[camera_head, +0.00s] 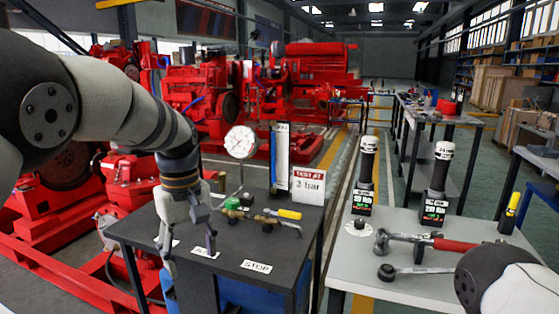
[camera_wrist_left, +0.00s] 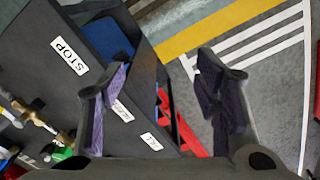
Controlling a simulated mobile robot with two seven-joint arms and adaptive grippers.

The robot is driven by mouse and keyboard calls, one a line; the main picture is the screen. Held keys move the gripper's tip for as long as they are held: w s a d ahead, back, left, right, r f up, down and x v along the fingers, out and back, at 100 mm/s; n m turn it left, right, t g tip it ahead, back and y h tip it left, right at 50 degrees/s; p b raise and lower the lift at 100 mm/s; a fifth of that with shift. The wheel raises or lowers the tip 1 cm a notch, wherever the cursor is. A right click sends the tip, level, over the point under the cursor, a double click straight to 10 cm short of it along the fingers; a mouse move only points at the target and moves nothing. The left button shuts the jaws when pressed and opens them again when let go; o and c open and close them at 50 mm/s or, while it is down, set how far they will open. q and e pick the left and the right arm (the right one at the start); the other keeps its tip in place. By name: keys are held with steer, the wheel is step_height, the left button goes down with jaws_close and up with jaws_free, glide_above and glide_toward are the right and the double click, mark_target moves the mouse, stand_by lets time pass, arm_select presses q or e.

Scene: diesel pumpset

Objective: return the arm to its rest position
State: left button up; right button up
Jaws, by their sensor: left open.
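My left arm (camera_head: 120,95) reaches in from the left in the head view and bends down at the wrist. My left gripper (camera_head: 187,242) points down by the near-left edge of the dark test bench (camera_head: 235,258). In the left wrist view the gripper (camera_wrist_left: 163,85) has its two fingers well apart with nothing between them. The bench's side and the floor show beyond the fingers. Part of my right arm (camera_head: 505,280) shows at the bottom right; its gripper is out of the picture.
The bench carries a pressure gauge (camera_head: 240,143), a brass valve fitting with a yellow handle (camera_head: 290,214), a STOP label (camera_head: 256,267) and a "TEST AT 3 bar" sign (camera_head: 308,186). A grey table (camera_head: 400,285) to the right holds tools. Red engines (camera_head: 200,90) stand behind.

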arm_select(q)
step_height(320, 180, down, 14)
steer(key=s+a+m+g, duration=0.1)
steer(key=s+a, duration=0.1)
steer(key=a, duration=0.1)
steer(key=s+a+f+m, duration=0.2)
steer(key=s+a+f, duration=0.1)
steer(key=s+f, duration=0.85)
steer(key=s+f+m+g, duration=0.1)
steer(key=s+f, duration=0.2)
steer(key=s, duration=0.4)
steer(key=s+f+m, duration=0.1)
steer(key=s+f, duration=0.2)
steer(key=s, duration=0.4)
steer(key=s+r+m, duration=0.2)
steer(key=s, duration=1.2)
steer(key=shift+s+m, duration=0.25)
steer(key=shift+m, duration=0.05)
arm_select(e)
steer(key=shift+w+f, duration=0.1)
steer(key=shift+w, duration=0.8)
